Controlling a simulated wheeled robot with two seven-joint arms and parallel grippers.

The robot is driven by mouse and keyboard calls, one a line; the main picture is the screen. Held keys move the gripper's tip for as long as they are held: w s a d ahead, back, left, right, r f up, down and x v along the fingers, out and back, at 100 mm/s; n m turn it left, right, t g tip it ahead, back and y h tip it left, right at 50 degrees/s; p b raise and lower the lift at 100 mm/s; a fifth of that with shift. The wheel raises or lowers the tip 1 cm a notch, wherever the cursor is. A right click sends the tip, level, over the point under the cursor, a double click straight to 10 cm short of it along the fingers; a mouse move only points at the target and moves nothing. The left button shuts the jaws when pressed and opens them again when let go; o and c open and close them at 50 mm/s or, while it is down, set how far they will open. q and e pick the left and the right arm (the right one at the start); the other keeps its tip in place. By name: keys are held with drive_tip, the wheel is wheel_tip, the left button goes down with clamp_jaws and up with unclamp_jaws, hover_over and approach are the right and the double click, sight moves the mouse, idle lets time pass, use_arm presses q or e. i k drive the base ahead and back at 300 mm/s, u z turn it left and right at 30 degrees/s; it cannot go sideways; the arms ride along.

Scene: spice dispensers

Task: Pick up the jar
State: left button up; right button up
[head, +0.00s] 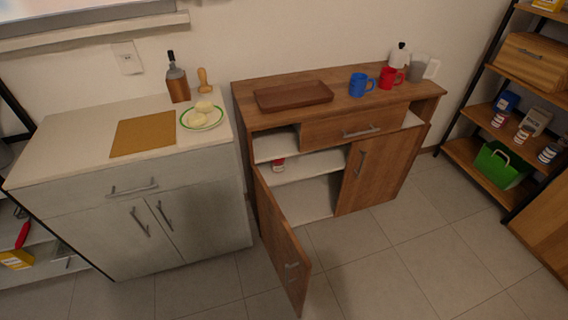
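A small jar (278,165) with a red and white look stands on the upper shelf inside the wooden cabinet (330,128), near the left side. The cabinet's left door (283,240) hangs wide open toward me, and its right door (372,170) looks slightly ajar or shut; I cannot tell which. Several other small jars stand on the rack at the right, among them a red and white one (499,119) and a blue and white one (548,153). Neither of my grippers is in view.
A brown tray (293,96), blue mug (358,85), red mug (387,78) and kettle (400,55) stand on the cabinet. A white counter (80,125) stands left. A green bin (500,166) sits on the right rack. The tiled floor in front is clear except for the open door.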

sight(278, 166)
drive_tip(key=z, duration=2.5)
drive_tip(key=i, duration=2.1)
drive_tip(key=u, duration=3.3)
drive_tip(key=i, duration=1.8)
drive_tip(key=z, duration=0.25)
